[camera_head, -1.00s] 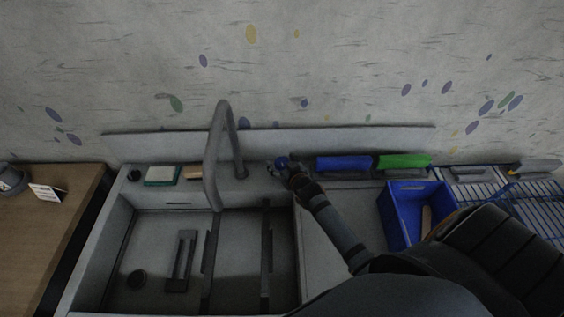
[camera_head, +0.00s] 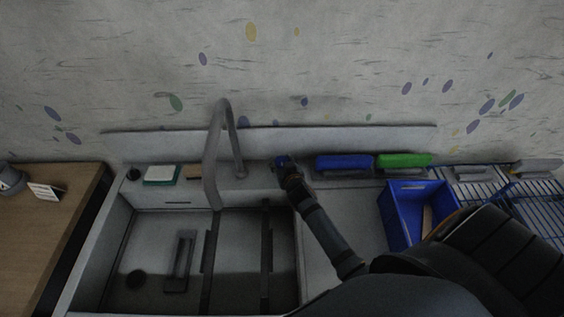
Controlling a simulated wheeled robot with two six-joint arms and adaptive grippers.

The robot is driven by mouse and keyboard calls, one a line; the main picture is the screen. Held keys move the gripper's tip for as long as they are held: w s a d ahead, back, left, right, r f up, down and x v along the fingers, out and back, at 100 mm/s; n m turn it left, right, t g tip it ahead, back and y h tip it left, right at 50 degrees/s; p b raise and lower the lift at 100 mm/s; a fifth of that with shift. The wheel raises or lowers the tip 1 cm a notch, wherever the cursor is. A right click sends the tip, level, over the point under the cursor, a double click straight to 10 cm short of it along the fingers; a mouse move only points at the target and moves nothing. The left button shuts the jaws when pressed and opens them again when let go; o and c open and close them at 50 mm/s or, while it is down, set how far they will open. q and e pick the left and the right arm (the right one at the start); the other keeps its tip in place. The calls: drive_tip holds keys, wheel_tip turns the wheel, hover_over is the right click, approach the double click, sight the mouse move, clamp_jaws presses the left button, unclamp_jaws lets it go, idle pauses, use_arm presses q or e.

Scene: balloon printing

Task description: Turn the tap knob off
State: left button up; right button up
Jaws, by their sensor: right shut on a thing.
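The tap knob (camera_head: 281,161) is a small blue piece on the sink's back ledge, to the right of the tap. The tap (camera_head: 213,150) is a tall grey curved spout that arches over the sink basin. My right gripper (camera_head: 284,167) reaches in from the lower right and is shut on the knob. Its fingers and the lower part of the knob are small and dark, so the exact hold is hard to see. My left gripper is not in view.
The sink basin (camera_head: 140,240) holds dark racks. A sponge (camera_head: 161,175), a blue block (camera_head: 344,162) and a green block (camera_head: 404,160) lie on the back ledge. A blue crate (camera_head: 398,215) and a wire rack (camera_head: 535,200) stand right. A wooden counter (camera_head: 50,225) is left.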

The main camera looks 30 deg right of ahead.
drive_tip(key=o, duration=1.2)
drive_tip(key=shift+c, duration=0.2)
drive_tip(key=v, duration=1.2)
drive_tip(key=shift+r, duration=0.1)
